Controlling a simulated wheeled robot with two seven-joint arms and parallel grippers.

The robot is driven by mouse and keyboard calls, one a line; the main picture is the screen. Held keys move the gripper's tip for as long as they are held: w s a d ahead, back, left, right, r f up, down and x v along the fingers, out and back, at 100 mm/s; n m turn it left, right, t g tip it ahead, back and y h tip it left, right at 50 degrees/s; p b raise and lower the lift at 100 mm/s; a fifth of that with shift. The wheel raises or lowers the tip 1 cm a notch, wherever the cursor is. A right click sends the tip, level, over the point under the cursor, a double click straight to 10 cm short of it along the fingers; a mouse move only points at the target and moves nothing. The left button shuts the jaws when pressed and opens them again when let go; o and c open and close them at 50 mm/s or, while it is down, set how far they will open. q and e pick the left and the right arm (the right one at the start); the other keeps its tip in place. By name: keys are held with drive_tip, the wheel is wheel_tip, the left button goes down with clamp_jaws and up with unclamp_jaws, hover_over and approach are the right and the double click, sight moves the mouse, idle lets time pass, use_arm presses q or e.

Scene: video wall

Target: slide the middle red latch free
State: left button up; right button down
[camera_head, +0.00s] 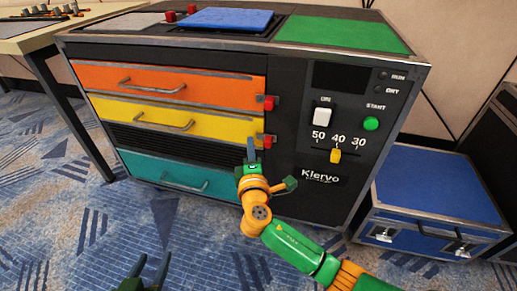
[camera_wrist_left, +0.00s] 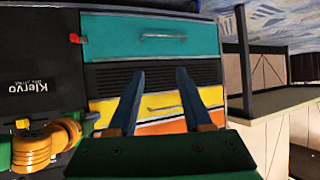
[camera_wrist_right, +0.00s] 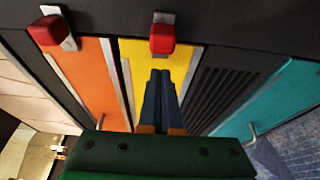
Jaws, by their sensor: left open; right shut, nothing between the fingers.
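The middle red latch (camera_head: 269,141) sits on a metal plate at the right end of the yellow drawer (camera_head: 180,118). It shows larger in the right wrist view (camera_wrist_right: 162,40). My right gripper (camera_head: 251,146) is shut and empty. Its fingertips are over the yellow drawer front, just left of the latch in the head view, with a small gap apparent; contact cannot be told. The upper red latch (camera_head: 269,103) is beside the orange drawer (camera_head: 170,83). The lower red latch (camera_wrist_left: 75,38) is beside the teal drawer. My left gripper (camera_head: 150,268) is open and empty, low in front of the cabinet.
The teal drawer (camera_head: 150,168) lies below a black vent. A control panel with a yellow slider (camera_head: 335,156) and green button (camera_head: 371,123) is right of the latches. A blue case (camera_head: 440,185) stands at right, a table (camera_head: 30,42) at left. Carpet in front is clear.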

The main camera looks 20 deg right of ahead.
sight(272, 144)
use_arm(q)
drive_tip(key=shift+s+f, duration=0.3)
use_arm(e)
drive_tip(key=shift+s+d, duration=0.6)
drive_tip(key=shift+d, duration=0.25)
use_arm(q)
drive_tip(key=shift+a+g, duration=0.1)
drive_tip(key=shift+g, duration=0.2)
use_arm(e)
drive_tip(key=s+d, duration=0.1)
drive_tip(key=s+d+p, duration=0.1)
drive_tip(key=d, duration=0.1)
drive_tip(key=shift+r, duration=0.1)
use_arm(q)
drive_tip(key=s+a+f+g+y, duration=0.1)
drive_tip(key=s+a+f+g, duration=0.1)
drive_tip(key=s+f+g, duration=0.3)
drive_tip(key=s+f, duration=0.1)
drive_tip(key=s, duration=0.1)
drive_tip(key=shift+s+a, duration=0.15)
drive_tip(key=shift+s, duration=0.15)
